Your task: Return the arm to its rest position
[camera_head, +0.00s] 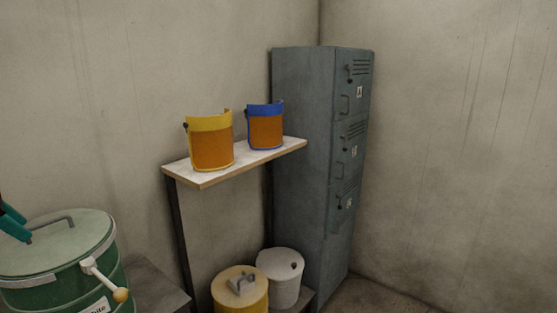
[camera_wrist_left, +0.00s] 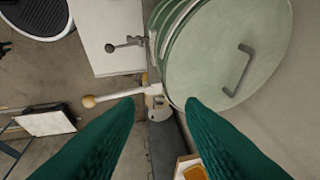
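My left gripper shows in the head view as a teal finger (camera_head: 12,222) at the left edge, over the lid of a green drum. In the left wrist view its two teal fingers (camera_wrist_left: 159,103) are spread apart with nothing between them. The green drum (camera_head: 65,285) has a pale green lid with a bar handle, and the lid is on. A white lever with a wooden knob (camera_head: 121,294) sticks out of its side. In the wrist view the lid (camera_wrist_left: 210,60) lies beyond the right finger, and the lever (camera_wrist_left: 120,93) appears near the left fingertip. My right gripper cannot be made out.
A shelf (camera_head: 205,182) holds a yellow-rimmed face shield (camera_head: 211,145) and a blue-rimmed one (camera_head: 265,127). A grey locker (camera_head: 305,150) stands in the corner. Below are a yellow-lidded container (camera_head: 230,289) and a white one (camera_head: 283,290). The wall on the right is bare.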

